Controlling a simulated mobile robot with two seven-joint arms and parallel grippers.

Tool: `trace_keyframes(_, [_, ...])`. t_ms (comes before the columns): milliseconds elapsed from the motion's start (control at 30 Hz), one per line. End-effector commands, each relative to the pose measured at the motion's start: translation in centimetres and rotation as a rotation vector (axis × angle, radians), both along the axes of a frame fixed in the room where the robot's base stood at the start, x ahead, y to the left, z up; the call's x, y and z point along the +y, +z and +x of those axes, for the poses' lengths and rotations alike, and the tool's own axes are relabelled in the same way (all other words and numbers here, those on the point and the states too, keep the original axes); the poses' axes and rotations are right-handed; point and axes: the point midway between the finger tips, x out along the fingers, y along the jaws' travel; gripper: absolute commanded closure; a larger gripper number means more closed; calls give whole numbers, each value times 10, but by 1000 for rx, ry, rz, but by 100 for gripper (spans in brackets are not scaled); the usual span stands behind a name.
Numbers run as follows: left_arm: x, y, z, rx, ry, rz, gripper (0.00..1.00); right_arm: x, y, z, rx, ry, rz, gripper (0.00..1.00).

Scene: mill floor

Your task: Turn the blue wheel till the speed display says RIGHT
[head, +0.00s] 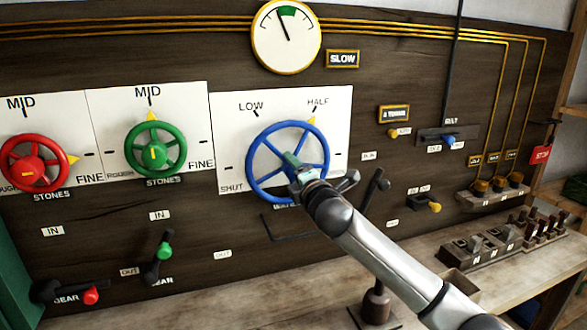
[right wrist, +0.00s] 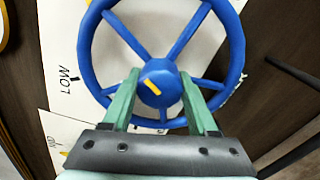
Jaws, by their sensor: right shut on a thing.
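The blue wheel (head: 248,163) is on a white plate marked SHUT, LOW and HALF, on the dark board. Its yellow pointer (head: 311,120) is close to the HALF mark. My left gripper is not in view.
A red wheel (head: 35,180) and a green wheel (head: 171,133) are to the left. Levers with green (head: 165,251) and red (head: 91,295) knobs are below them. A dark crank-like handle (head: 376,187) is just right of my right gripper. Switch boxes (head: 478,246) stand on the bench at right.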

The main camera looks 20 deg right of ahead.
Motion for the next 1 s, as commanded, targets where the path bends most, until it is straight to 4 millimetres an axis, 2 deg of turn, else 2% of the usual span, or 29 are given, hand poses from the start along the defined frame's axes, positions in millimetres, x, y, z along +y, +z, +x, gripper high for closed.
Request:
trace_keyframes(433, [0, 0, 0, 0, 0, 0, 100, 1, -1, 0, 2, 2, 9, 96])
trace_keyframes(467, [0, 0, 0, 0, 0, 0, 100, 1, -1, 0, 2, 2, 9, 39])
trace_keyframes(700, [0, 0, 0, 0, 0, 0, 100, 1, -1, 0, 1, 1, 9, 12])
trace_keyframes(1000, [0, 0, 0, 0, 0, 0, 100, 0, 0, -1, 1, 1, 9, 11])
